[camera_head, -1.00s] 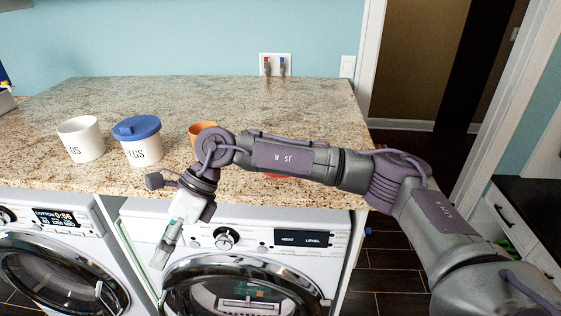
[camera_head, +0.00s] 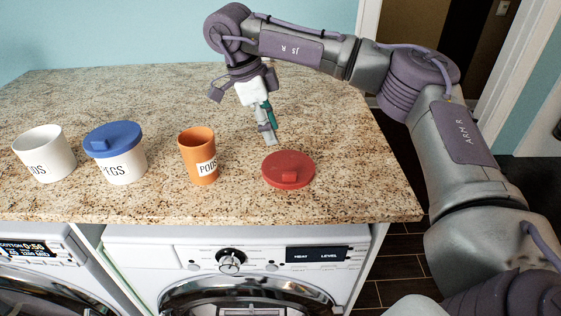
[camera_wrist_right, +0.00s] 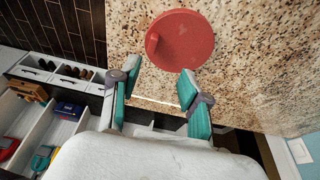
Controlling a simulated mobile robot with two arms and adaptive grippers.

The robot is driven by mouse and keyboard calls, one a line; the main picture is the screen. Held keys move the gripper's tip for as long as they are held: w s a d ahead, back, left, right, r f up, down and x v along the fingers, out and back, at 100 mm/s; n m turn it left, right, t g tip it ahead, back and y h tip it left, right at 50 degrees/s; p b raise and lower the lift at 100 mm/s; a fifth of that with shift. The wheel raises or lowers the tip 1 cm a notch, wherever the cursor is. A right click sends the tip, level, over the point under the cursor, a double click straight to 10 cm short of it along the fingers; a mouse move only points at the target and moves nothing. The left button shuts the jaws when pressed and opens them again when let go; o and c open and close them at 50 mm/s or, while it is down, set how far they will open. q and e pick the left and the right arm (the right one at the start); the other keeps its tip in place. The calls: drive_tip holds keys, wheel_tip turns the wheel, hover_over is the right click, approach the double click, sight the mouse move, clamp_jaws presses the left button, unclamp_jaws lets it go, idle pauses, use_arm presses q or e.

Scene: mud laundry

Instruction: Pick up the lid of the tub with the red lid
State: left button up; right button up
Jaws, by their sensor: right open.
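A round red lid (camera_head: 288,168) with a small raised grip lies on the granite counter, near its front edge. It also shows in the right wrist view (camera_wrist_right: 180,40), beyond the fingertips. An orange tub (camera_head: 199,157) labelled PODS stands uncovered to the left of the lid. My right gripper (camera_head: 268,137) is above the counter, just behind and left of the lid, pointing down. In the right wrist view its two fingers (camera_wrist_right: 160,80) are spread apart with nothing between them. My left gripper is not in view.
A white tub with a blue lid (camera_head: 114,140) and a white tub (camera_head: 43,153) stand further left. The granite counter (camera_head: 120,90) is clear behind them. Its front edge lies above a white washer (camera_head: 210,253).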

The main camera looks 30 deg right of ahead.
hover_over(289, 173)
drive_tip(key=a, duration=0.2)
drive_tip(key=f, duration=0.4)
drive_tip(key=shift+w+d+f, duration=0.2)
drive_tip(key=shift+w+f, duration=0.1)
drive_tip(key=shift+w, duration=0.05)
drive_tip(key=shift+w+d+f, duration=0.1)
drive_tip(key=shift+w+f, duration=0.1)
drive_tip(key=shift+f, duration=0.2)
drive_tip(key=shift+w+d+f, duration=0.1)
drive_tip(key=shift+w+f, duration=0.05)
drive_tip(key=shift+f, duration=0.25)
drive_tip(key=shift+x, duration=0.9)
drive_tip(key=p+x, duration=0.1)
drive_tip(key=x, duration=0.1)
drive_tip(key=shift+s+f+p, duration=0.25)
drive_tip(key=shift+f+p, duration=0.1)
drive_tip(key=shift+f, duration=0.3)
drive_tip(key=c, duration=0.7)
clamp_jaws()
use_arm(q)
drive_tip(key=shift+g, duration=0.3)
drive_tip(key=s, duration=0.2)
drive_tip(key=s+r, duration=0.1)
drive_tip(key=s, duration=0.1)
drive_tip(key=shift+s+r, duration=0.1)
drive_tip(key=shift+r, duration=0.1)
